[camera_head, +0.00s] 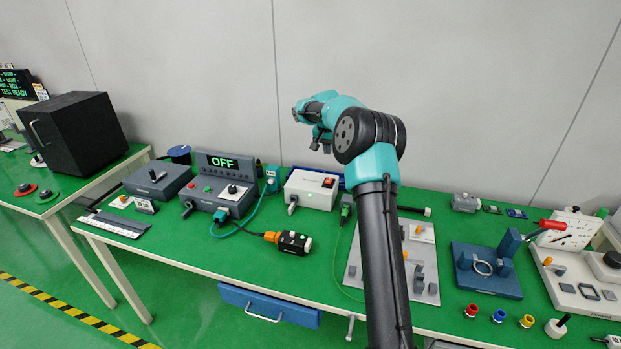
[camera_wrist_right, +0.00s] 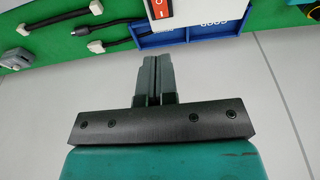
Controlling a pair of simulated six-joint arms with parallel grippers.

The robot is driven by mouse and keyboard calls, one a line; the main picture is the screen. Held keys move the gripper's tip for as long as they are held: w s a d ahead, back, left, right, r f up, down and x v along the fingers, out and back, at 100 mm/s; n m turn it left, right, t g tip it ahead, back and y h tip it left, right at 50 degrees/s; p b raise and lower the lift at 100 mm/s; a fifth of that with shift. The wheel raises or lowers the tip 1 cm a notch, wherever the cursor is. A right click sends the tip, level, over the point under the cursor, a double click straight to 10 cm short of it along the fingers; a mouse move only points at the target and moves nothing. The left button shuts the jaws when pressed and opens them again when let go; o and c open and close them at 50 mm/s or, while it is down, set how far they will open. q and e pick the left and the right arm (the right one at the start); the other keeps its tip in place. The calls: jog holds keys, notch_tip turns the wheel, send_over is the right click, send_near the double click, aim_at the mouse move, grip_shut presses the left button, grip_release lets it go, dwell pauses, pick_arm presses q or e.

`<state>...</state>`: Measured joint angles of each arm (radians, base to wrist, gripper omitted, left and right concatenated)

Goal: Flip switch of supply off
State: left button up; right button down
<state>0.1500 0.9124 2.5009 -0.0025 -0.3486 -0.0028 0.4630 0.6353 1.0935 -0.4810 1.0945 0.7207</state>
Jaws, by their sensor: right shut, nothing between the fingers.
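The supply is a white box (camera_head: 308,192) at the back of the green table in the head view. Its red rocker switch (camera_head: 328,183) is at the right of its top. In the wrist view the red switch (camera_wrist_right: 158,9) is cut by the top edge, just beyond my fingertips. Its rocker position is too small to tell. My right gripper (camera_head: 320,146) is above and behind the supply, and its fingers (camera_wrist_right: 157,58) are shut and empty, pointing towards the switch. They appear apart from it. My left gripper is not in view.
A dark grey unit (camera_head: 215,193) with a display reading OFF stands left of the supply. A blue tray (camera_wrist_right: 200,36) lies beside the supply near the wall. Cables and plugs (camera_wrist_right: 95,46) are close by. A fixture board (camera_head: 427,240) and a blue-grey fixture (camera_head: 486,282) stand right.

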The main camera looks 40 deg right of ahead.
aim_at(328, 183)
jog(key=shift+s+d+f, duration=0.1)
jog(key=shift+f, duration=0.05)
jog(key=x, duration=0.8)
jog(key=a+x, duration=0.1)
jog(key=x, duration=0.3)
jog(key=shift+s+f, duration=0.3)
jog(key=shift+f, duration=0.6)
jog(key=shift+s+a+f, duration=0.15)
jog(key=shift+a+f, duration=0.05)
jog(key=shift+f, duration=0.35)
jog(key=shift+r, duration=0.2)
jog(key=shift+r, duration=0.65)
